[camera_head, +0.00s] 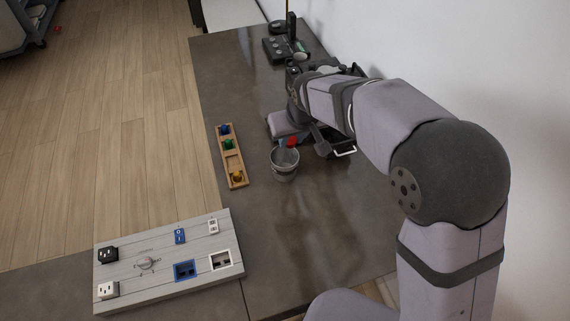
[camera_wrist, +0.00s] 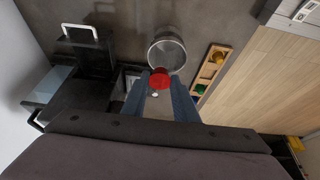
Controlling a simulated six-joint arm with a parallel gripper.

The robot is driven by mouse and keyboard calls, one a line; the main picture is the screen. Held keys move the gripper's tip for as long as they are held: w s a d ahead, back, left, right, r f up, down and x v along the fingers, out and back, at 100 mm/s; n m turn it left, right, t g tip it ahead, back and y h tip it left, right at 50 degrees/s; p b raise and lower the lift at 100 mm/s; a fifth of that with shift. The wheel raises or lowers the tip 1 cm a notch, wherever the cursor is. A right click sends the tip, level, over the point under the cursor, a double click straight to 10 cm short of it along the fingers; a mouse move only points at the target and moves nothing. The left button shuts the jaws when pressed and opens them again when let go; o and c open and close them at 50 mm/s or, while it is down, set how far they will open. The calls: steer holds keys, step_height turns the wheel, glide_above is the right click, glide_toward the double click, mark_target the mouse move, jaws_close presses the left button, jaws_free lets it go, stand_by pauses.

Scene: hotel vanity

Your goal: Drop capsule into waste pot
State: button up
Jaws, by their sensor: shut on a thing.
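The red capsule (camera_wrist: 160,80) is between the fingertips of my gripper (camera_wrist: 160,86), which is shut on it. In the head view the capsule (camera_head: 292,142) shows as a small red spot just behind the rim of the waste pot. The waste pot is a grey metal bucket (camera_head: 285,168) standing upright on the dark counter. In the wrist view the pot (camera_wrist: 167,50) lies just beyond the fingertips, and the capsule overlaps its near rim. I cannot tell exactly how high the capsule is above the pot.
A wooden tray (camera_head: 236,165) with blue, green and yellow capsules stands left of the pot. A black machine (camera_head: 325,140) with a white handle is partly hidden behind my arm. A panel of sockets and switches (camera_head: 160,262) lies at front left.

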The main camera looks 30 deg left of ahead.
mark_target(292, 151)
steer(key=shift+f+b, duration=2.3)
steer(key=shift+f, duration=0.6)
steer(key=o, duration=1.1)
steer(key=shift+c, duration=0.2)
steer(key=v, duration=0.7)
steer(key=shift+r, duration=0.2)
steer(key=shift+d, duration=0.1)
